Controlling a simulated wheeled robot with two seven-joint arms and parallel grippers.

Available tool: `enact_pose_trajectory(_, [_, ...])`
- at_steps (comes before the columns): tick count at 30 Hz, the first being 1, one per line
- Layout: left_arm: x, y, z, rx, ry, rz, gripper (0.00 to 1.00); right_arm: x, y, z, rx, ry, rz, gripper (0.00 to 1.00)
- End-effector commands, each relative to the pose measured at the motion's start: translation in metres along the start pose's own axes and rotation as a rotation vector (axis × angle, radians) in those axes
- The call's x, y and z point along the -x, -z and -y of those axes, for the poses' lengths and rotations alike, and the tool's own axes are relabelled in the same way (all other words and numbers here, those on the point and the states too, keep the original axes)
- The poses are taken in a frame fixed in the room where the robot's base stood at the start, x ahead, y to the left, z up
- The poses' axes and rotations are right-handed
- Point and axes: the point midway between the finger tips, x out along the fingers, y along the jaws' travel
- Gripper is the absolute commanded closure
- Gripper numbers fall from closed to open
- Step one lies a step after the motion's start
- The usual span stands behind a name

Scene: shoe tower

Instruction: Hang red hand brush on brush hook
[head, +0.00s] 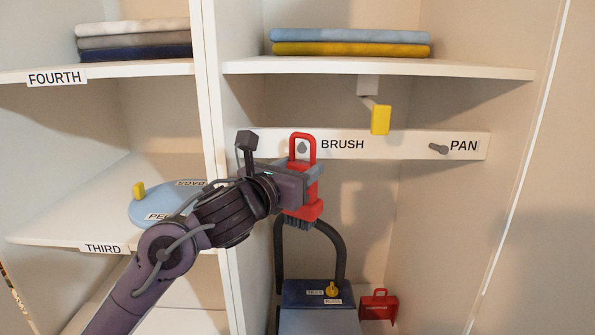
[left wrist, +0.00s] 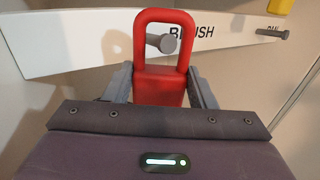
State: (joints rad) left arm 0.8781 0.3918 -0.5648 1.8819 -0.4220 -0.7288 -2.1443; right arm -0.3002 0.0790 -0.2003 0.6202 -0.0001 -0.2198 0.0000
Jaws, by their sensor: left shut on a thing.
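The red hand brush (head: 305,207) is upright, with its loop handle at the top and dark bristles at the bottom. My left gripper (head: 308,172) is shut on it just below the loop. The grey brush hook (head: 302,147) by the BRUSH label shows inside the loop opening in the head view. In the left wrist view the hook's peg (left wrist: 163,43) also shows within the loop of the red brush (left wrist: 158,88). I cannot tell whether the loop touches the peg. My right gripper is not in view.
The white hook rail (head: 400,144) also bears an empty PAN hook (head: 438,148). A yellow block (head: 380,120) hangs below the upper shelf. Below stand a vacuum cleaner (head: 318,292) and a red dustpan (head: 378,305). The cabinet divider (head: 207,110) is close to my left arm.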

Motion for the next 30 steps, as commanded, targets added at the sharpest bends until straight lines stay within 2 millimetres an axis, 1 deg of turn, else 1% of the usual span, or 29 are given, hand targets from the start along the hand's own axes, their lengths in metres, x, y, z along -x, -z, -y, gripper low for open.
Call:
enact_pose_trajectory(3, [-0.006,0.0,-0.004,0.002,0.0,0.001,0.72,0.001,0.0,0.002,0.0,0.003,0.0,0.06])
enact_pose_trajectory(5, [-0.009,0.004,-0.005,-0.001,0.0,0.003,0.72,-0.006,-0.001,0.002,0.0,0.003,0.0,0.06])
enact_pose_trajectory(10, [-0.015,0.009,-0.009,-0.002,0.0,0.002,0.72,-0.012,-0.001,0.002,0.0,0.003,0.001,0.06])
enact_pose_trajectory(16, [-0.016,0.01,-0.01,0.0,-0.001,0.001,0.72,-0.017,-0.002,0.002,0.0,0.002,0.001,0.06])
enact_pose_trajectory(30, [-0.017,0.012,-0.011,0.001,-0.002,-0.003,0.72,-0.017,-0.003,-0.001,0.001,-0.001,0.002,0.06])
